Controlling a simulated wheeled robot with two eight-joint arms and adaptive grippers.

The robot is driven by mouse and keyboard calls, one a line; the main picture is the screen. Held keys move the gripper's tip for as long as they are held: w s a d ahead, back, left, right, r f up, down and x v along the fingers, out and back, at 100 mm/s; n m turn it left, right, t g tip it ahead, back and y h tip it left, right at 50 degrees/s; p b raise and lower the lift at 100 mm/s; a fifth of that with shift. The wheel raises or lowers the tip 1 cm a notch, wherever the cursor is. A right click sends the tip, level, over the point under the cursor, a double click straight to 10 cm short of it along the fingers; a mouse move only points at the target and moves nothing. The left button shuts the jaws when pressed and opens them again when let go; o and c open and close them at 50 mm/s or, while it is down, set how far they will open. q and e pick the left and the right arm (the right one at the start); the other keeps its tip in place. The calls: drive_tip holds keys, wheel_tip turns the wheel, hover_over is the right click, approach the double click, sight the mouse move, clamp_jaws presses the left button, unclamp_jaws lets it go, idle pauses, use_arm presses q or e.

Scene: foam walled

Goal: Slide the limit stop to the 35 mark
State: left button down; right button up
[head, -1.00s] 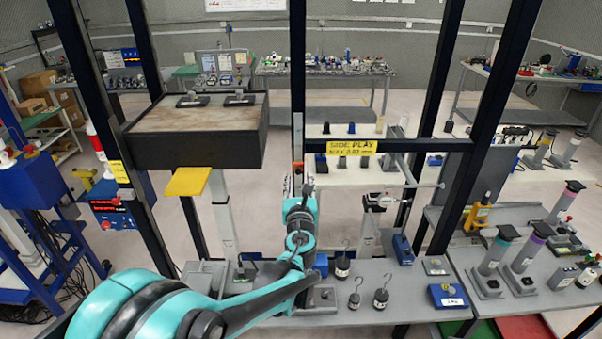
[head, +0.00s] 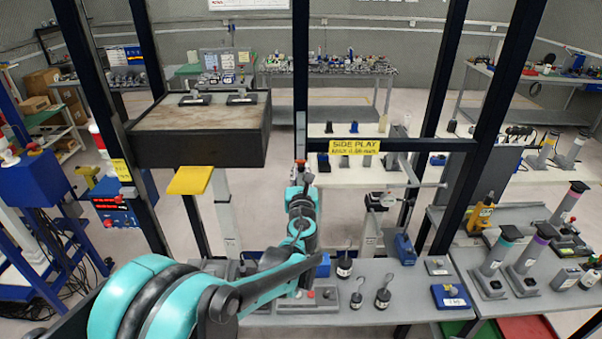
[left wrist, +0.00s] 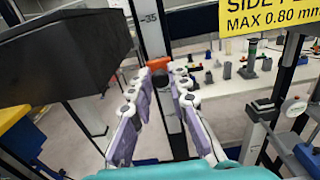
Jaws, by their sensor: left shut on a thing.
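The limit stop (left wrist: 160,63) is an orange block with a dark knob on the black upright post. In the left wrist view it sits below the 35 mark (left wrist: 150,18) on the pale scale strip, with a stretch of strip between them. My left gripper (left wrist: 159,82) has its fingers on either side of the stop's dark knob and is shut on it. In the head view the left gripper (head: 301,176) is at the central post, just below the small orange stop (head: 300,162). The scale's numbers are too small to read there. My right gripper is not in view.
A dark heavy block (head: 200,130) with a yellow tab hangs left of the post. A crossbar with a yellow side play sign (head: 354,147) runs to the right. Hooked weights (head: 382,297) and a blue box (head: 450,296) stand on the grey bench below.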

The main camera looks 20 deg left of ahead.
use_arm(q)
wheel_tip(320, 180, up, 5)
drive_tip(key=shift+f+p, duration=0.1)
drive_tip(key=shift+p, duration=1.15)
drive_tip(key=shift+f, duration=0.1)
drive_tip(key=c, duration=1.4)
unclamp_jaws()
drive_tip(key=shift+c, duration=0.2)
drive_tip(key=v, duration=1.2)
